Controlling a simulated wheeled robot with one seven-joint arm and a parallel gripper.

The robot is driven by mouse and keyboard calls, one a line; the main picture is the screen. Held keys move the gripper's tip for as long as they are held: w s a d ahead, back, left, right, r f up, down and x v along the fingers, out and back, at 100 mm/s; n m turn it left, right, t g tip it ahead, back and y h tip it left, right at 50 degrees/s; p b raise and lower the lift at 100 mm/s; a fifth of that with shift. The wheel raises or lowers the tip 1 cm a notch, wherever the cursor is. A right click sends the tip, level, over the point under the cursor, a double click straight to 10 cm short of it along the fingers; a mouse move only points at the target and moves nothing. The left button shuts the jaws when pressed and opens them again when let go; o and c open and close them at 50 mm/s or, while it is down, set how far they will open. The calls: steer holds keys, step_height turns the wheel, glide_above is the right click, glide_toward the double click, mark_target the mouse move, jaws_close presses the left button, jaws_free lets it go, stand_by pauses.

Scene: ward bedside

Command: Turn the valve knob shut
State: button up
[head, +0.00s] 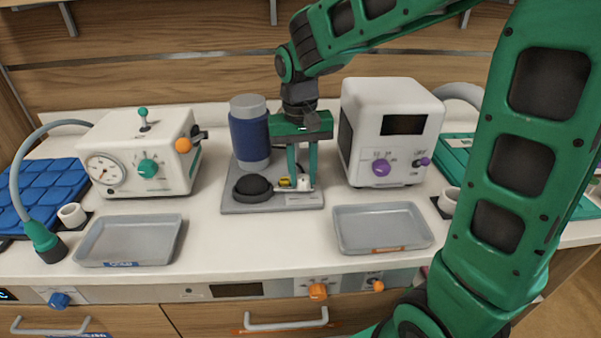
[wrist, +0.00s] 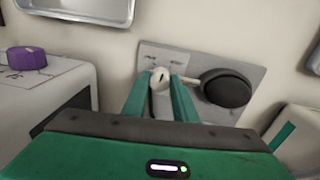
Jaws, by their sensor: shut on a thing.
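The valve knob (head: 304,184) is small and whitish. It sits at the front right of a grey base plate (head: 240,207) that also carries a blue cylinder and a black round part. My gripper (head: 303,180) reaches down from above, its two green fingers shut on the knob from either side. In the wrist view the knob (wrist: 160,76) shows between the fingertips (wrist: 160,84), with a dark mark on its face. A light stem runs from the knob toward the black part. The fingers hide the knob's sides.
The blue cylinder (head: 250,140) stands behind the black round part (head: 253,187). White machines stand left (head: 145,160) and right (head: 392,130) of the plate. Grey trays lie at front left (head: 128,242) and front right (head: 382,228). The counter between the trays is clear.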

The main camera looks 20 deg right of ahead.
mark_target(301, 178)
steer(key=n, duration=0.5)
steer(key=shift+r+n, duration=0.1)
steer(key=shift+n, duration=0.2)
steer(key=n, duration=0.5)
stand_by(0.4)
steer(key=o, duration=1)
steer(key=shift+o, duration=0.2)
step_height(301, 178, up, 11)
steer(key=shift+a+f, duration=0.2)
